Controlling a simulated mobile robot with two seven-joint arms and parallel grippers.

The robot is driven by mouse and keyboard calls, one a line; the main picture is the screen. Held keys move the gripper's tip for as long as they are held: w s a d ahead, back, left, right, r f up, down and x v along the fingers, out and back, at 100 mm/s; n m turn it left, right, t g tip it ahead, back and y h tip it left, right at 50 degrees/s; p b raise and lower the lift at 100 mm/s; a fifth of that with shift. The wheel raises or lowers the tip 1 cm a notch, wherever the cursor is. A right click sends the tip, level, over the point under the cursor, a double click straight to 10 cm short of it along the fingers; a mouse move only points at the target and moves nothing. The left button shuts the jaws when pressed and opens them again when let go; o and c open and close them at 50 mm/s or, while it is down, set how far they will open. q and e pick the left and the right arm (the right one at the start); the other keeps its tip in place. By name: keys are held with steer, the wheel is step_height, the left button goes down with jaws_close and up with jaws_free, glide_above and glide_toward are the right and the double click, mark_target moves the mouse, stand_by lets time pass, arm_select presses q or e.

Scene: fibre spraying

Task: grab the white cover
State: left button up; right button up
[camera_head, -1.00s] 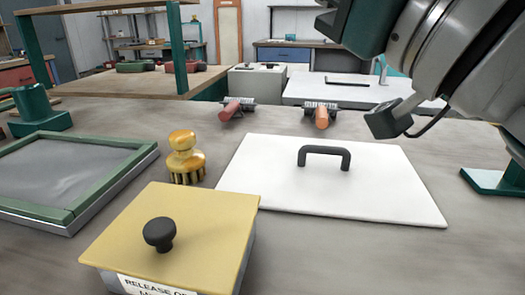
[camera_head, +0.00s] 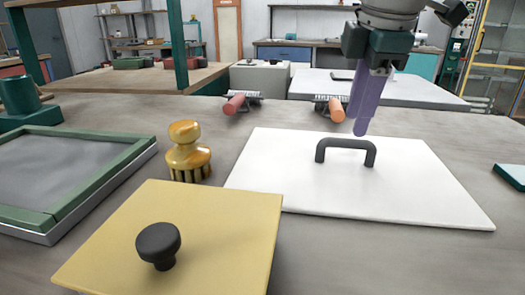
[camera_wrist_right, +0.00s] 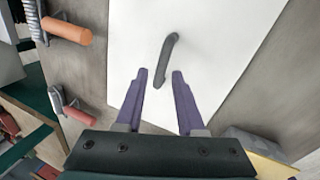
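The white cover (camera_head: 390,184) is a flat white board lying on the grey table, with a dark arch handle (camera_head: 346,146) standing on it. My right gripper (camera_head: 362,127) has purple fingers pointing down, above and just behind the right end of the handle. In the right wrist view the right gripper (camera_wrist_right: 161,73) is open, its two fingers apart, with the near end of the handle (camera_wrist_right: 166,62) showing between and beyond the fingertips. Nothing is held. The white cover fills the middle of that view (camera_wrist_right: 220,45). My left gripper is not in view.
A yellow-lidded box (camera_head: 205,220) with a black knob stands front left of the cover. A yellow brush (camera_head: 187,152) and a green-framed screen (camera_head: 75,180) are at left. Two rollers (camera_head: 236,104) (camera_head: 331,110) lie behind the cover.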

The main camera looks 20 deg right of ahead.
mark_target(348, 140)
steer(key=x, duration=0.6)
steer(key=shift+a+f, duration=0.2)
steer(key=shift+a, duration=0.05)
jaws_close()
stand_by(1.2)
